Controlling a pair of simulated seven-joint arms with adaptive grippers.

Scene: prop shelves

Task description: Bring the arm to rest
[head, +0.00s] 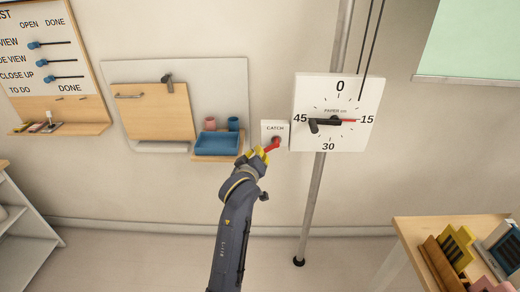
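My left arm reaches up from the bottom middle of the head view. Its gripper (257,154), with yellow parts at the fingers, is at the small white plate marked CATCH (274,127). A red lever (272,144) shows right at the fingertips, on the lower part of that plate. I cannot tell whether the fingers touch or grip the lever, or how far apart they are. My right gripper is not in view.
A white dial (340,137) hangs on a metal pole (312,196) right of the gripper. A blue tray (217,144) with cups and a wooden panel (153,112) are to the left. A wooden table (400,228) with racks stands lower right. Shelves (22,240) stand lower left.

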